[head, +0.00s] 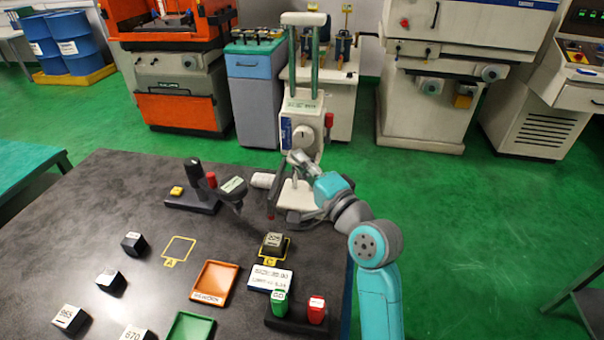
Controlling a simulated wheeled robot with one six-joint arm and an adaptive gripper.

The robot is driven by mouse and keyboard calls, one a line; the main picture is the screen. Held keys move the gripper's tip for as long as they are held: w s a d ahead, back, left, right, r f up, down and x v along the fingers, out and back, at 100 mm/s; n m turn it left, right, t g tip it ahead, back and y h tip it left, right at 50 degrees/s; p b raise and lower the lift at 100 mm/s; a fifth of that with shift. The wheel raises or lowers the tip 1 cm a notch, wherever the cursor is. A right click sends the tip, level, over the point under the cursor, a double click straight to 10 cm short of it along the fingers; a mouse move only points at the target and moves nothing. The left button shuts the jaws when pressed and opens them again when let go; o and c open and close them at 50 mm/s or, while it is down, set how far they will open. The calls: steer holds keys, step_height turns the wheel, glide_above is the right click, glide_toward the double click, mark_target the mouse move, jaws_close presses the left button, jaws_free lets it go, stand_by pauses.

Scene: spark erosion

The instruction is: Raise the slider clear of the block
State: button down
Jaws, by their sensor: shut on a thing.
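The white height gauge has a slider (303,136) with a round dial, below two green columns (322,62). A dark rod with a reddish tip (271,214) hangs in front of it. The dark block (273,241), with a label on top, sits on the yellow-outlined spot C. The rod's tip appears above the block in the picture; I cannot judge the gap. My gripper (297,162) is at the lower front of the slider and is shut on it. The exact hold is small and partly hidden by my wrist.
An orange tray (212,283) and a white readout plate (270,278) lie near the block. A dark holder with green (279,302) and red (317,309) pieces stands in front. A dark stand (192,200) is to the left. Loose blocks lie at left; outlined spot A (179,249) is empty.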

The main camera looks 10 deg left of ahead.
steer(key=c, duration=1.5)
jaws_free()
steer(key=v, duration=1.2)
